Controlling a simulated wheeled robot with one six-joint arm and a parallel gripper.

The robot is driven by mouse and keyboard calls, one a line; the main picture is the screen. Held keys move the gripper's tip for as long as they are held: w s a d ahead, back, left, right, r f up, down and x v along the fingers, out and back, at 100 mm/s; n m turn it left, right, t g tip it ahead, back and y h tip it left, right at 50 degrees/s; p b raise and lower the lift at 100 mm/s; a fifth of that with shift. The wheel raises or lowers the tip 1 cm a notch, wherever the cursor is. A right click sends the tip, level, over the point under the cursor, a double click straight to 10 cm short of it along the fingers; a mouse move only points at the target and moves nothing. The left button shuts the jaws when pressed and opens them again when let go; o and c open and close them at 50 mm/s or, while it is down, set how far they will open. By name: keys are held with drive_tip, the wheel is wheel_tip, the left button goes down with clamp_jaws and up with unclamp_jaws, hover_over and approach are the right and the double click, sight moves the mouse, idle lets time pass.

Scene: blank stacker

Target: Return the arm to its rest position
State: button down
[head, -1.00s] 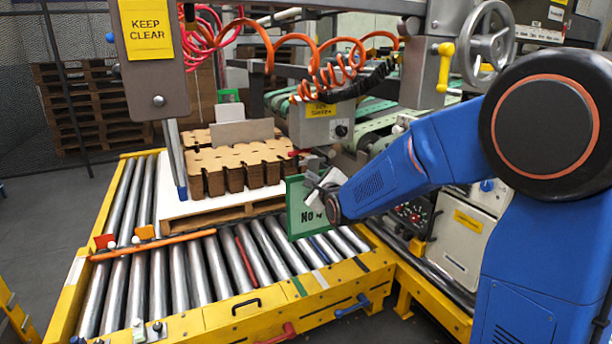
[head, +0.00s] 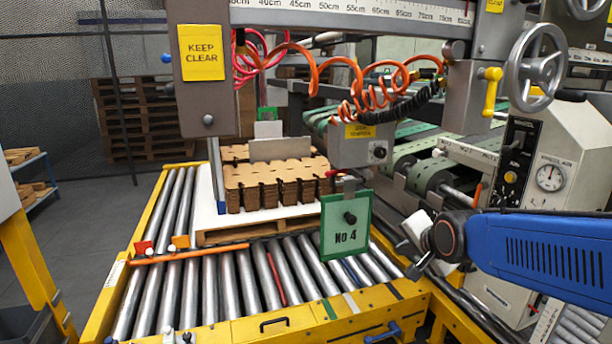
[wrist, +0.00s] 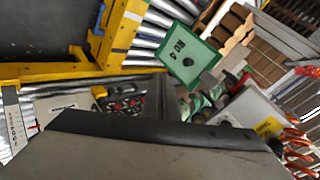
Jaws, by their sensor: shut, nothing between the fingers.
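My gripper (head: 408,250) is at the end of my blue arm, in the right half of the head view. It is to the right of the green "No 4" sign (head: 346,226) and apart from it. It looks shut and empty, though its fingertips are small in the head view. The sign hangs upright at the front right corner of the stacked cardboard blanks (head: 272,184). In the wrist view the sign (wrist: 188,58) is at the upper middle, some way off. The dark and grey shape across the bottom of that view hides what lies beyond.
The roller conveyor (head: 240,285) has a yellow frame (head: 290,322). A pallet (head: 255,232) carries the blanks. A "KEEP CLEAR" post (head: 205,90) stands at left. A machine with a gauge (head: 549,177) and a handwheel (head: 537,68) stands close behind my arm. Open floor (head: 80,215) is at left.

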drive_tip(key=s+d+f+n+g, duration=0.1)
drive_tip(key=s+n, duration=0.2)
drive_tip(key=s, duration=0.5)
drive_tip(key=s+d+f+n+g, duration=0.2)
drive_tip(key=s+n, duration=0.2)
drive_tip(key=s, duration=0.4)
drive_tip(key=s+d+f+n+g+h, duration=0.1)
drive_tip(key=s+f+n+g, duration=0.1)
drive_tip(key=s, duration=0.7)
drive_tip(key=shift+d+f+n, duration=0.25)
drive_tip(key=shift+d+n, duration=0.15)
drive_tip(key=shift+n, duration=0.5)
